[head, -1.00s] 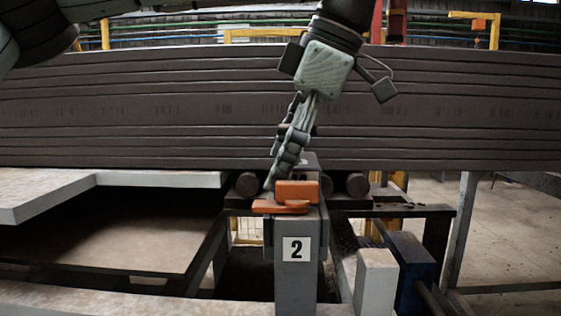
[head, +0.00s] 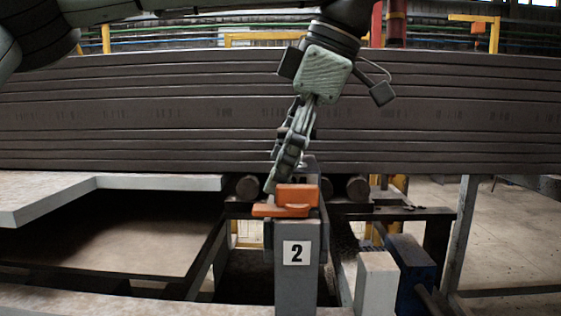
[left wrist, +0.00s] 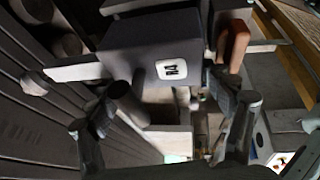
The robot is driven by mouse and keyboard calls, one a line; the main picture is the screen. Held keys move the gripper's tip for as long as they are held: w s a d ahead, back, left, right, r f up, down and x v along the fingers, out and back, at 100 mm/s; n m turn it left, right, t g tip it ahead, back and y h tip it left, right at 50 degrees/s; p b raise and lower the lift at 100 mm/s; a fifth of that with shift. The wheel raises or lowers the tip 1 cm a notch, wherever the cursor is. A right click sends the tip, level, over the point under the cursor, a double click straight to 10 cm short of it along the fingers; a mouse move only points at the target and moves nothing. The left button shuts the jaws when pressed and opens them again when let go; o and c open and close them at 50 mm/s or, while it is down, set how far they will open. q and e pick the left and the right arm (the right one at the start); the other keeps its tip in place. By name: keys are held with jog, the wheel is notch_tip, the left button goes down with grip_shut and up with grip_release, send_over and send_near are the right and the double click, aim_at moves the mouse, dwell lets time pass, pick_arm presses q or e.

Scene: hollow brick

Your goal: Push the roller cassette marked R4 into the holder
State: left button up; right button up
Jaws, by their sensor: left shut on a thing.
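The roller cassette marked R4 is a dark grey block (left wrist: 150,45) with a white R4 label, at the upper middle of the left wrist view. In the head view my left gripper (head: 276,180) points down beside an orange part (head: 298,194) on top of a grey post (head: 295,285) with a 2 label. The orange part (left wrist: 236,45) also shows beside the cassette in the left wrist view. I cannot tell which part is the holder. My right gripper is not in view.
A long stack of dark slabs (head: 430,115) spans the back, above dark rollers (head: 247,187). A pale table edge (head: 40,200) lies at the left. A white block (head: 375,282) and a blue block (head: 410,275) stand right of the post. Open floor lies at the far right.

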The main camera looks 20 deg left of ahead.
pick_arm(q)
jog(key=shift+f+b, duration=0.75)
jog(key=shift+f, duration=0.55)
dwell(0.6)
jog(key=o, duration=1.5)
jog(key=shift+o, duration=0.2)
jog(key=shift+v, duration=3.9)
jog(key=shift+w+a, duration=0.1)
jog(key=shift+w, duration=0.05)
